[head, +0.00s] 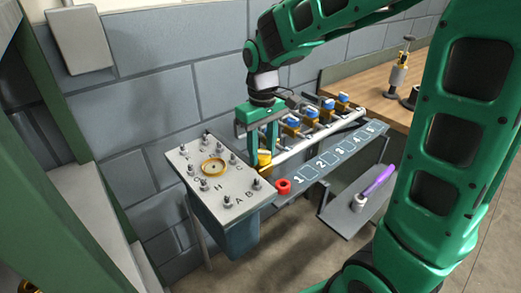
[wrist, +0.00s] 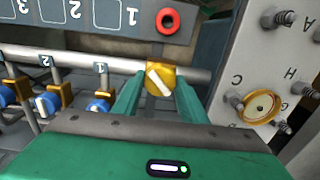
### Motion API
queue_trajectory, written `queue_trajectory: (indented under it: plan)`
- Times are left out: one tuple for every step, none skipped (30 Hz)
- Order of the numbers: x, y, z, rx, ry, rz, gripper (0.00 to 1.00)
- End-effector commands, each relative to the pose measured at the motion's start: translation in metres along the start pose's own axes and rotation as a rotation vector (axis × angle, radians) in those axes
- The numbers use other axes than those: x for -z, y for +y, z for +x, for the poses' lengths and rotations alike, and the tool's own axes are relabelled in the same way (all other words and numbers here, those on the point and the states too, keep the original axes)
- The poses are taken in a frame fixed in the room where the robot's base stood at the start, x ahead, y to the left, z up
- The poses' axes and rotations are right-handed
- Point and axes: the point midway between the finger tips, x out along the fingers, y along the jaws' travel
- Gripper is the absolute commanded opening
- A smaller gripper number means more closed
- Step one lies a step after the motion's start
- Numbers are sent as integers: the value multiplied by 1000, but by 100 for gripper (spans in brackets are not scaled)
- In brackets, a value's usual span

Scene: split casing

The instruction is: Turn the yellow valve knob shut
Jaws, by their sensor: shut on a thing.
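The yellow valve knob (head: 264,161) sits on the near end of the pale pipe, beside the grey flange plate. In the wrist view the knob (wrist: 159,85) shows a white pointer bar lying diagonally, from upper left to lower right. My green gripper (head: 263,148) reaches down onto the knob from above. In the wrist view the fingers of my gripper (wrist: 157,90) stand on either side of the knob and are shut on it. The fingers partly hide the knob in the head view.
A red ring (head: 283,186) lies on the numbered panel (head: 310,175) close to the knob. Several blue-and-yellow valves (head: 309,113) line the pipe behind. The grey plate (head: 188,156) bears upright studs and a brass ring (head: 213,167). A purple-handled tool (head: 379,180) rests on a lower shelf.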

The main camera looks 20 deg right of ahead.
Motion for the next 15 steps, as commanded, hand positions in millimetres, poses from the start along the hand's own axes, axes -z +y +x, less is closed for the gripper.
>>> queue_trajectory:
  plan:
    - [2, 2, -2, -2, 8, 50, 16]
    - [2, 2, -2, -2, 8, 78, 16]
    - [2, 2, -2, -2, 8, 116, 16]
    - [2, 2, -2, -2, 8, 144, 16]
    - [2, 2, -2, -2, 9, 173, 16]
    - [2, 2, -2, -2, 9, 210, 16]
    - [2, 2, -2, -2, 9, 239, 16]
    - [2, 2, -2, -2, 9, 267, 16]
    - [3, 2, -2, -1, 9, 305, 16]
    - [3, 2, -2, -1, 9, 333, 16]
    - [3, 2, -2, -1, 9, 361, 16]
    - [3, 2, -2, -1, 10, 397, 16]
    - [3, 2, -2, -1, 10, 425, 16]
    - [3, 2, -2, -1, 10, 451, 16]
    - [3, 2, -2, 0, 10, 485, 16]
